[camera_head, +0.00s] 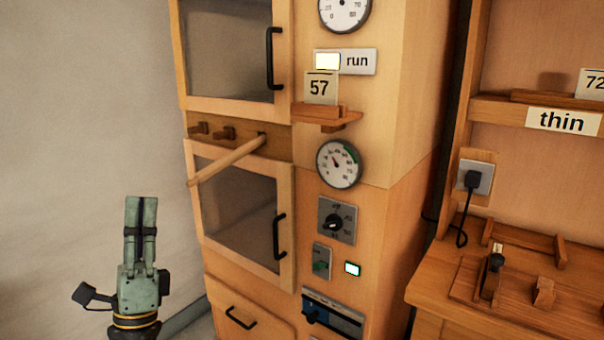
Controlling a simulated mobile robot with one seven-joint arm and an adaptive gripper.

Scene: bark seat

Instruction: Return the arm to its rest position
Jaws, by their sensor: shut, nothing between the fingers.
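My gripper (141,203) is at the lower left in the head view, pointing up. Its two grey-green fingers are together with nothing between them. It stands in front of the bare wall, left of the wooden cabinet (420,75), and appears apart from it in this view. The lower part of my arm is cut off by the bottom edge.
The cabinet has two glass doors with black handles, a drawer (250,315) and a wooden rod (228,162) sticking out. A small shelf (327,115) holds a "57" card (321,88). A wooden desk (500,290) is at right. The wall side (80,100) is clear.

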